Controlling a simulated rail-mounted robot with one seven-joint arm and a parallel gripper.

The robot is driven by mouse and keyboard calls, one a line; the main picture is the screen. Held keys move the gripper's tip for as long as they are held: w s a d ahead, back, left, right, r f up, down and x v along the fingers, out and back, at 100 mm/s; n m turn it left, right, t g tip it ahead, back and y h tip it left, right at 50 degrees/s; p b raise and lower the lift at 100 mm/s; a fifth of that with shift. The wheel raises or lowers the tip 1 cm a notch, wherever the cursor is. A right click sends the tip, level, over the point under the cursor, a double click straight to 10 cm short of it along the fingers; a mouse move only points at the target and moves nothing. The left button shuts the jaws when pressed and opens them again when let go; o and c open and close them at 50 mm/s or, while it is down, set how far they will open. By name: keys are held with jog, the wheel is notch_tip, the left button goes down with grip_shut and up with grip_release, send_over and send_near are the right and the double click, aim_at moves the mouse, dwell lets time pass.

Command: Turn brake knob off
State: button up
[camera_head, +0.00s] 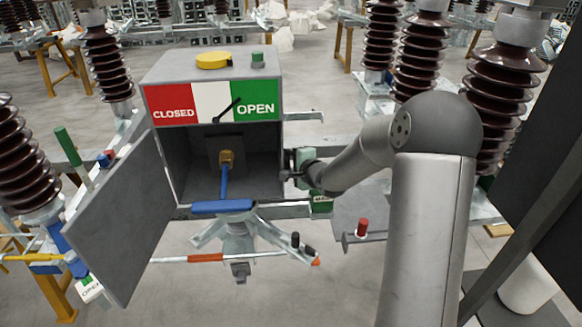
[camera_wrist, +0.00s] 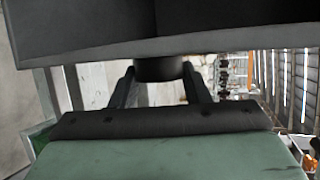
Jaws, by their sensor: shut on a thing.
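My gripper (camera_head: 287,174) is at the right side wall of the grey cabinet (camera_head: 160,66). In the wrist view my gripper (camera_wrist: 161,75) has its two dark fingers on either side of a short, dark round knob (camera_wrist: 160,69), shut on it. The knob projects from the dark grey cabinet face (camera_wrist: 70,20). In the head view the knob is hidden by the gripper and the cabinet edge. The knob's angle cannot be made out. On the cabinet front, a black pointer (camera_head: 227,110) slants up toward the green OPEN field (camera_head: 256,98), away from the red CLOSED field (camera_head: 170,103).
The cabinet door (camera_head: 118,222) stands open at the left. Inside is a brass fitting (camera_head: 227,158) with a blue handle (camera_head: 222,207). Brown insulators (camera_head: 419,50) stand behind my arm.

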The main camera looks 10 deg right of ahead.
jog(key=shift+n+t+b, duration=0.3)
jog(key=shift+t+b, duration=0.8)
jog(key=shift+b, duration=0.7)
jog(key=o, duration=1)
jog(key=shift+s+d, duration=0.1)
jog(key=shift+s, duration=0.05)
jog(key=v, duration=1.7)
jog(key=shift+d, duration=0.1)
